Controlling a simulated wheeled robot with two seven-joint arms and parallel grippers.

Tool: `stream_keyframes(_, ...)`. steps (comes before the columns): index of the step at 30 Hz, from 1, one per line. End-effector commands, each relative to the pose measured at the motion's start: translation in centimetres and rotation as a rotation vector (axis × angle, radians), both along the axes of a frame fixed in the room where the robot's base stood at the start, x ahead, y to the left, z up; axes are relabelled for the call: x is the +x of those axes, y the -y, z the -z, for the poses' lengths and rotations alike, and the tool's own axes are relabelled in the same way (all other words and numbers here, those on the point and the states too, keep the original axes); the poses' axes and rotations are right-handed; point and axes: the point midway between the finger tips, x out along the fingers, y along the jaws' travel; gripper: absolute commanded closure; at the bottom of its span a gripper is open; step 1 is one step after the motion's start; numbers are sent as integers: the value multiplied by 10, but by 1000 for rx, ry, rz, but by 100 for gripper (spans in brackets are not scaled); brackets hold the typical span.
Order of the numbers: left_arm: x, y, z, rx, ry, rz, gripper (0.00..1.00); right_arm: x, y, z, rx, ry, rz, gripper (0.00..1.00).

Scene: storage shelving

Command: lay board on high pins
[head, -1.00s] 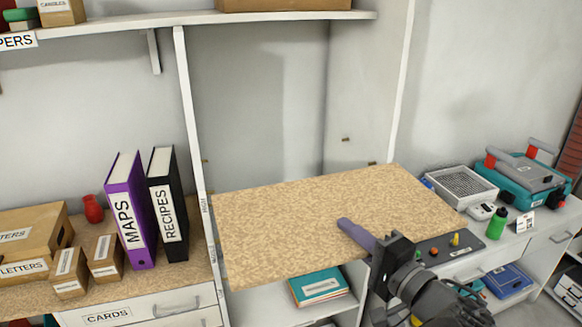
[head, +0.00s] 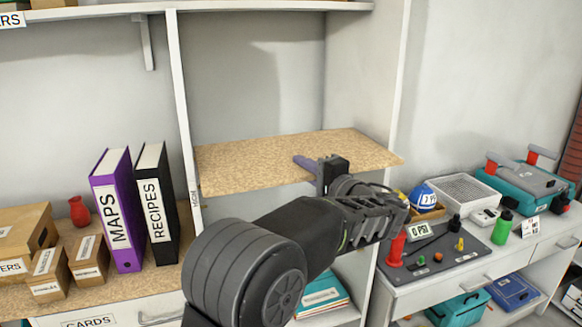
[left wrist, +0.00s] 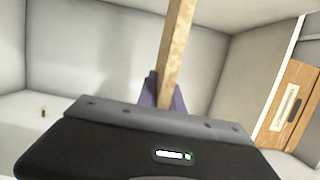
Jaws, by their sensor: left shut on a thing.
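The speckled tan board (head: 260,160) lies roughly level inside the white shelf bay, between the left upright (head: 182,100) and the right side wall. Its right front corner overlaps the right upright in the head view. My left gripper (head: 316,168) is shut on the board's front edge, with a purple finger above it. In the left wrist view the board (left wrist: 177,45) shows edge-on between the purple fingers (left wrist: 160,92). A small brown pin (left wrist: 43,113) shows on a wall there. In the head view the pins are hidden, so I cannot tell whether the board touches them. My right gripper is not in view.
Purple MAPS (head: 118,210) and black RECIPES (head: 157,200) binders stand left of the bay. A lower shelf holds teal books (head: 322,295). A top shelf (head: 270,17) is above.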

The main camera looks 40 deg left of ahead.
Motion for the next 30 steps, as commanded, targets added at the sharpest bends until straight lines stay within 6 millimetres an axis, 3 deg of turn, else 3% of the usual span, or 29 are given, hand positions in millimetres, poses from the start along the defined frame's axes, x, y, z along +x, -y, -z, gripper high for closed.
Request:
stream_keyframes(1,8,-12,-8,6,1,-4,100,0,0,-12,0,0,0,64)
stream_keyframes(6,32,-47,-8,6,1,-3,100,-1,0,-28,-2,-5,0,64)
stream_keyframes(10,44,-64,-7,5,3,-2,100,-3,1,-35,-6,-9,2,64)
stream_keyframes(23,49,-70,-2,2,4,1,100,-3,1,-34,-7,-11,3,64)
stream_keyframes(30,49,-69,26,3,1,1,100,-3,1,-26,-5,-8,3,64)
